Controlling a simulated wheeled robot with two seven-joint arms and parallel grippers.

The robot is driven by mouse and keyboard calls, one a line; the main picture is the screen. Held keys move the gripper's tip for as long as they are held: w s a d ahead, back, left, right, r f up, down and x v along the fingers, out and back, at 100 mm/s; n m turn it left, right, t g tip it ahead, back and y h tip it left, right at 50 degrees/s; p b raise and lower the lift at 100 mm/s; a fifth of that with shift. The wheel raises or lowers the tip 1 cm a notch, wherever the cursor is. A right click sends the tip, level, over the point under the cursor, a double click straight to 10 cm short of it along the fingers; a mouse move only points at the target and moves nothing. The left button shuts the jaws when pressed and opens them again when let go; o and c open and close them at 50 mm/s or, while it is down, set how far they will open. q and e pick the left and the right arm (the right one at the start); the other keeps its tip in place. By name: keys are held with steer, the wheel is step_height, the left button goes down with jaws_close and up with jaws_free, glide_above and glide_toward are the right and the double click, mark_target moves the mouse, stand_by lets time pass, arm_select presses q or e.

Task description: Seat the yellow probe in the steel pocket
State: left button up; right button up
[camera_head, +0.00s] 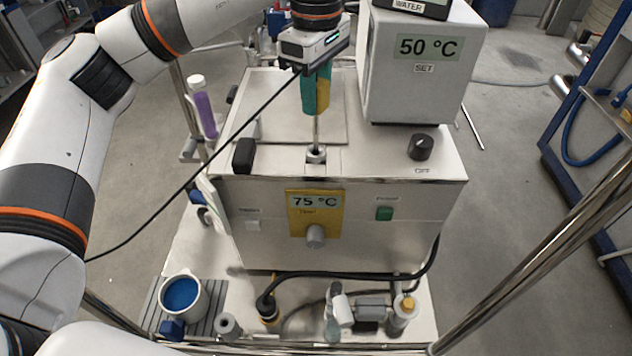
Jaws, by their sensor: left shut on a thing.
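My left gripper (315,98) reaches in from the top, pointing down, and is shut on the yellow probe (323,95). Teal fingers cover part of the yellow handle. The probe's thin metal rod (317,128) hangs roughly upright below the fingers. The steel pocket (316,155) is a short round collar near the front edge of the steel box's top. The rod's lower end lines up with the collar's mouth; I cannot tell whether its tip is above or inside it. My right gripper is not in view.
A black cable (190,185) runs from the gripper down to the left. The steel box (265,250) shows 75 °C; a white unit (415,80) showing 50 °C stands at its right. A purple bottle (204,112) stands left. A blue-filled cup (182,296) stands in front.

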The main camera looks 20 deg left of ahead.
mark_target(316, 126)
arm_select(q)
steer(key=shift+f+b, duration=2.6)
steer(key=shift+f, duration=0.8)
stand_by(1.5)
stand_by(0.3)
steer(key=o, duration=0.8)
steer(key=shift+o, duration=0.2)
steer(key=o, duration=0.5)
step_height(316, 126, up, 12)
